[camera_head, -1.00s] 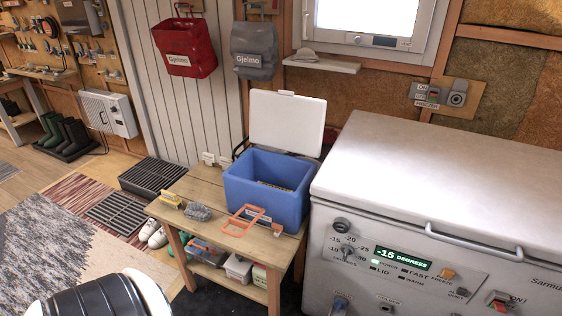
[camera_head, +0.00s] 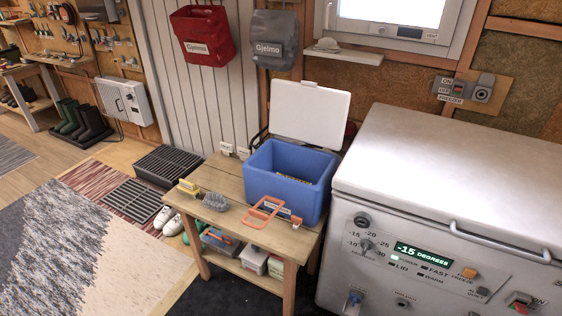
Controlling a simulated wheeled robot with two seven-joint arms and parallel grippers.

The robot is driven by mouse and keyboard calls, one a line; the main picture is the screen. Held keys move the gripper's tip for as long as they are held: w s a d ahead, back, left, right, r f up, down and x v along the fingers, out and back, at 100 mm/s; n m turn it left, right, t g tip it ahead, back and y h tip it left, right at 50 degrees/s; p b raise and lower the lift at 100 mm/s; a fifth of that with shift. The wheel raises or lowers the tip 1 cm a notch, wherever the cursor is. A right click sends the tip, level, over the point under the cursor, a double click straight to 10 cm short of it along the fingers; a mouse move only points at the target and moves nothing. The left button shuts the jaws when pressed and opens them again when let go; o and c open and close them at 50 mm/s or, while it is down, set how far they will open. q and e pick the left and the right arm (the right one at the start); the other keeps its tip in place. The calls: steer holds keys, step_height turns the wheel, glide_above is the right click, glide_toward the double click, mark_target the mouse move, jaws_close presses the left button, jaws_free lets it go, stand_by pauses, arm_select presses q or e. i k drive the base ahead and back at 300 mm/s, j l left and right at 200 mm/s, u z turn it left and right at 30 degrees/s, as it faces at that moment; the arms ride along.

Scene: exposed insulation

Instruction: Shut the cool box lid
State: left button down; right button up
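The blue cool box (camera_head: 280,197) stands on a small wooden table in the middle of the view. Its white lid (camera_head: 309,114) is open, standing up and tilted back behind the box. Something yellow lies inside the box, mostly hidden by the front wall. An orange handle (camera_head: 262,211) sticks out at the front of the box, over the tabletop. Neither of my grippers is in view.
The wooden table (camera_head: 217,181) also holds a yellow brush (camera_head: 188,187) and a grey brush (camera_head: 215,201). A large white freezer (camera_head: 450,180) stands close on the right. Floor grates (camera_head: 134,200) and a rug (camera_head: 60,250) lie to the left.

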mark_target(306, 111)
steer(key=i+l, duration=0.15)
steer(key=l, duration=0.2)
steer(key=i+l, duration=0.35)
steer(key=l, duration=0.3)
